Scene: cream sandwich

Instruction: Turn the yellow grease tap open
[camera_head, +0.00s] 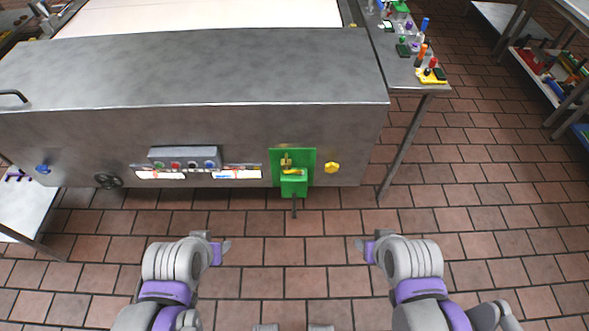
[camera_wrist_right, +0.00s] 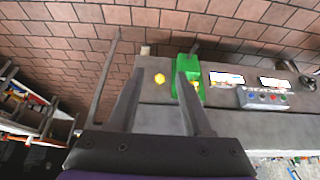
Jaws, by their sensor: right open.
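A yellow knob (camera_head: 332,168) sits on the front face of the grey metal machine, right of a green panel. The green panel (camera_head: 307,156) carries a green box and a small yellow lever (camera_head: 292,171); I cannot tell for sure which yellow part is the grease tap. My right gripper (camera_head: 367,248) is open and empty, apart from the machine. In the right wrist view the yellow knob (camera_wrist_right: 160,78) appears between the fingertips of my right gripper (camera_wrist_right: 159,74), farther off. My left gripper (camera_head: 220,248) is low, left of centre; its fingers are too unclear to read.
The grey machine (camera_head: 190,80) spans the left and middle. Its front also has a button box (camera_head: 184,157), a black handwheel (camera_head: 107,181) and a blue knob (camera_head: 42,169). A side table (camera_head: 395,68) with small coloured items stands right. The tiled floor before the machine is clear.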

